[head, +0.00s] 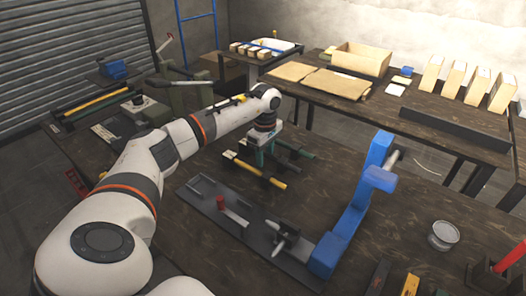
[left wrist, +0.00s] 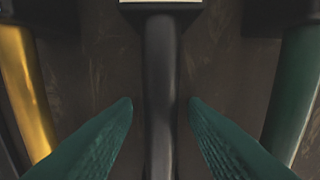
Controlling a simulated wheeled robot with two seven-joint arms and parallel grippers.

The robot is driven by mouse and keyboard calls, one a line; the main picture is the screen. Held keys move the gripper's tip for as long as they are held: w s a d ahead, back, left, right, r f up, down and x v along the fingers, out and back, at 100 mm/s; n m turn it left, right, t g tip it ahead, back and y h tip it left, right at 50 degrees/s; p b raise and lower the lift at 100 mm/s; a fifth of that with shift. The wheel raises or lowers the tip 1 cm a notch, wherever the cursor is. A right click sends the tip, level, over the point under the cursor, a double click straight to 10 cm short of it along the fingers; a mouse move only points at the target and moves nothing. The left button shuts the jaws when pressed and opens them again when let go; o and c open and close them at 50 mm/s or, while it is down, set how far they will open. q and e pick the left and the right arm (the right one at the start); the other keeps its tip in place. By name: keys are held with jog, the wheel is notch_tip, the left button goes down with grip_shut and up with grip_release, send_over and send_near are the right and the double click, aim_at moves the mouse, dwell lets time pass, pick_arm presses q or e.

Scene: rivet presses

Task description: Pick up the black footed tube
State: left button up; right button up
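The black footed tube (left wrist: 161,95) runs down the middle of the left wrist view, with a pale piece at its top edge. My left gripper (left wrist: 160,105) is open, with one green finger on each side of the tube and visible gaps between. In the head view my left gripper (head: 265,150) points down over the tubes on the table and partly hides the black one. A yellow tube (left wrist: 24,85) lies to the left and a green tube (left wrist: 295,90) to the right. My right gripper is not in view.
A tall blue press frame (head: 350,215) stands to the right. A round tin (head: 443,236) is farther right. A back table holds a cardboard box (head: 361,58).

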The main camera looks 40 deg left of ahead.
pick_arm(q)
jog(key=shift+c, duration=0.6)
grip_shut()
jog(key=shift+r, duration=0.1)
